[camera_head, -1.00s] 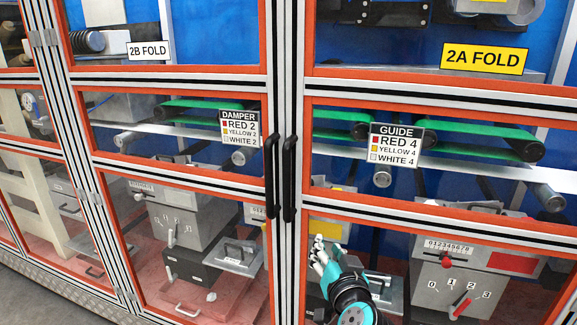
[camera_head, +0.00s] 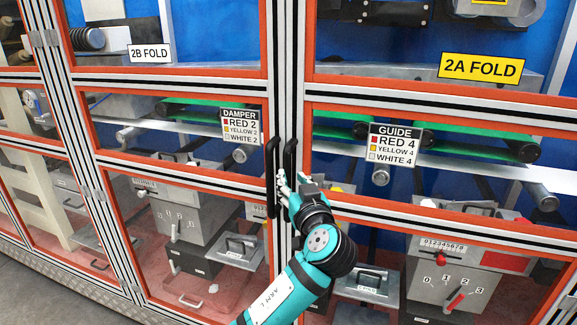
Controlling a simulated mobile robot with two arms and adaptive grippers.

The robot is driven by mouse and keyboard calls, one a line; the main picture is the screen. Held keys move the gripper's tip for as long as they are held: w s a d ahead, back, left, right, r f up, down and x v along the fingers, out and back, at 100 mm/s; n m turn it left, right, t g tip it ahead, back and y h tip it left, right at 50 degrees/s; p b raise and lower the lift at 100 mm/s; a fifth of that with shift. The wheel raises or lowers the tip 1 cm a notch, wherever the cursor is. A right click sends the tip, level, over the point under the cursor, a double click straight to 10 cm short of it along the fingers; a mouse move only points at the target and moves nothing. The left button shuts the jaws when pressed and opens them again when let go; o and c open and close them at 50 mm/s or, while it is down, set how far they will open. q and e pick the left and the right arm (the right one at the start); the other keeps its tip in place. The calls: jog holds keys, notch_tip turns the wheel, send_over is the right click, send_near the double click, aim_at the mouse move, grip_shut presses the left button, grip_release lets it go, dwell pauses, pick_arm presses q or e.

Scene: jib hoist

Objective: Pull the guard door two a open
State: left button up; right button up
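The guard door two a is the right-hand glazed door with orange edging and a yellow "2A FOLD" label (camera_head: 481,68). It looks closed, level with the door beside it. Its black upright handle (camera_head: 290,157) is at its left edge, next to the matching handle (camera_head: 271,165) of the 2B door. My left gripper (camera_head: 290,180) is at the lower part of the 2A handle. Its fingertips look apart, one on each side of the handle, and the gripper hides the handle's lower end. Contact cannot be told. My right gripper is not in view.
The 2B door with its white "2B FOLD" label (camera_head: 150,53) is closed on the left. A "GUIDE" sign (camera_head: 395,145) and a "DAMPER" sign (camera_head: 240,127) show at mid height. Grey boxes with levers stand behind the glass. Grey floor (camera_head: 40,295) shows at lower left.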

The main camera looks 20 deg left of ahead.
aim_at(288, 173)
pick_arm(q)
jog(key=shift+p+x, duration=0.45)
jog(key=shift+x, duration=1.75)
jog(key=shift+c, duration=0.2)
grip_shut()
